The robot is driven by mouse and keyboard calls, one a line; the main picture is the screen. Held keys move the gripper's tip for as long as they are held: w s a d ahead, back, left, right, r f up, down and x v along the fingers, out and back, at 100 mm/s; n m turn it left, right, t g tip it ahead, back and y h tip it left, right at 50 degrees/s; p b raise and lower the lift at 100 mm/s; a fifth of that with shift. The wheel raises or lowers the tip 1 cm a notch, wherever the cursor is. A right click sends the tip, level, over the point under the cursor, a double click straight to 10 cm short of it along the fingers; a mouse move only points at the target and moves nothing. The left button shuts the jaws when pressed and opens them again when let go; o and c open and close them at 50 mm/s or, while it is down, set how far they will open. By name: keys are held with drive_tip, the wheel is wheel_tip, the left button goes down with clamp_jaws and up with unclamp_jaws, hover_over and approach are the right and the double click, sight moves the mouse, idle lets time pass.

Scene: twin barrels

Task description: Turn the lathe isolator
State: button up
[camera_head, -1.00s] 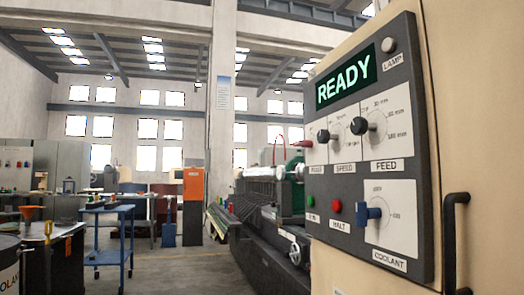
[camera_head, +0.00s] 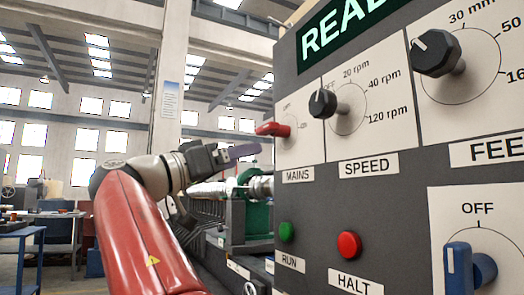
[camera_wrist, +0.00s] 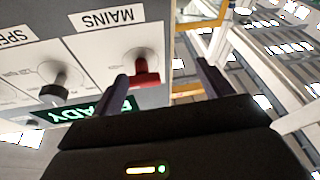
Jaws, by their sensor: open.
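The lathe isolator is the red MAINS handle (camera_head: 273,129) at the left edge of the grey control panel, above the MAINS label. It also shows in the wrist view (camera_wrist: 146,72), upside down. My gripper (camera_head: 245,150) is open just left of and slightly below the handle in the head view. In the wrist view, my gripper (camera_wrist: 163,72) has its dark fingers apart, with the red handle appearing between them, nearer the left finger. I cannot tell whether a finger touches it. The exact dial mark it points to is unclear.
The black SPEED knob (camera_head: 322,103) is close right of the isolator, with the FEED knob (camera_head: 436,53) beyond. The green RUN button (camera_head: 287,232), red HALT button (camera_head: 349,245) and blue coolant handle (camera_head: 466,270) sit below. The lathe (camera_head: 215,205) stands behind my arm.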

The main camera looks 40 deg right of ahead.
sight(262, 130)
drive_tip(key=r+m+g, duration=0.1)
drive_tip(key=s+a+r+m+g, duration=0.1)
drive_tip(key=s+r+m+g, duration=0.1)
drive_tip(key=shift+a+r+m+g+h, duration=0.2)
drive_tip(key=shift+a+m+g+h, duration=0.1)
drive_tip(key=shift+m, duration=0.1)
drive_tip(key=p+x, duration=0.2)
drive_tip(key=x, duration=0.5)
drive_tip(key=shift+d+f, duration=0.1)
drive_tip(key=shift+d, duration=0.1)
drive_tip(key=c, duration=1)
